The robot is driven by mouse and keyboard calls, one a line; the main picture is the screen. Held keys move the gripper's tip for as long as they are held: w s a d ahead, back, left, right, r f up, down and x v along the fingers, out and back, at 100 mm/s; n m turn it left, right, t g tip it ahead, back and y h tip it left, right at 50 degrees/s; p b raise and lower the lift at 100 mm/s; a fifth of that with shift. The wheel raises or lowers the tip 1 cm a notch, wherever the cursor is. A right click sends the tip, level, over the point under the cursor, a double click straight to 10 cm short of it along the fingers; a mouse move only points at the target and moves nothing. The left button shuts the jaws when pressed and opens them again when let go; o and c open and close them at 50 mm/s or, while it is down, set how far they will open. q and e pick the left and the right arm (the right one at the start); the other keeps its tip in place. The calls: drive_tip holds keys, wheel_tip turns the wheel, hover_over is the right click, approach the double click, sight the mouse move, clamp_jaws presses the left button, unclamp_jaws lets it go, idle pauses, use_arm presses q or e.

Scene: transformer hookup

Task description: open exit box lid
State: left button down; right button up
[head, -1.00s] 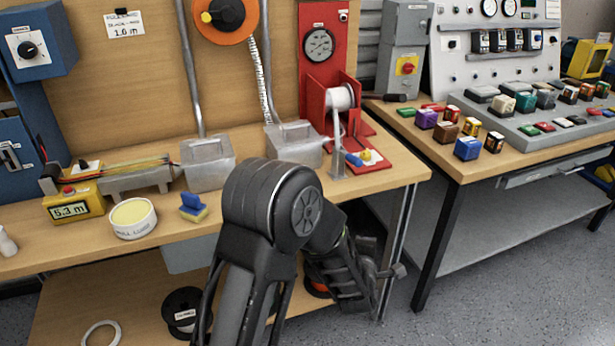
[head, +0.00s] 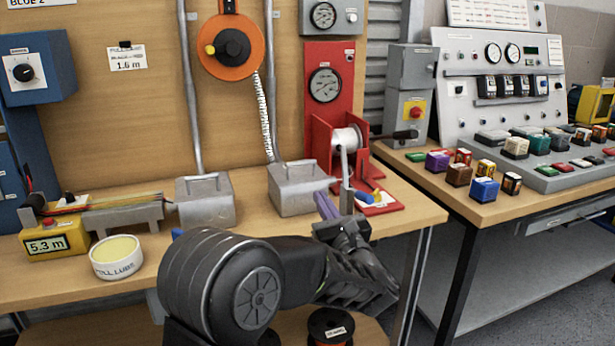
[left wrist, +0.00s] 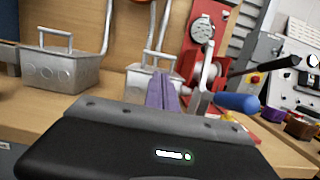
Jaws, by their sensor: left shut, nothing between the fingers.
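Two grey metal boxes with handled lids stand on the workbench, each below a conduit; no label tells which is the exit box. The right box (head: 297,193) has its lid (head: 297,173) on. The left box (head: 206,201) also has its lid on. My left gripper (head: 325,204) is above the bench front, just right of and in front of the right box. Its purple fingers are shut and empty. In the left wrist view the fingers (left wrist: 162,91) overlap the right box (left wrist: 135,85), and the left box (left wrist: 55,70) is farther left. My right gripper is out of view.
A red winch stand (head: 323,90) with a white spool (head: 346,140) is right of the right box. A lube tub (head: 116,257) and yellow meter (head: 55,238) sit at left. Bare bench (head: 250,215) lies between the boxes.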

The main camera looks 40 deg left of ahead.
sight(297, 165)
use_arm(q)
drive_tip(key=shift+w+a+r+p, duration=0.25)
drive_tip(key=shift+w+a+p, duration=0.05)
drive_tip(key=shift+a+p, duration=0.2)
drive_tip(key=p+x, duration=0.3)
drive_tip(key=x, duration=0.5)
drive_tip(key=shift+w+a, duration=0.2)
drive_tip(key=shift+a, duration=0.1)
drive_tip(key=shift+r, duration=0.1)
drive_tip(key=shift+r+h+p, duration=0.25)
drive_tip(key=shift+h+p, duration=0.05)
drive_tip(key=shift+p, duration=0.15)
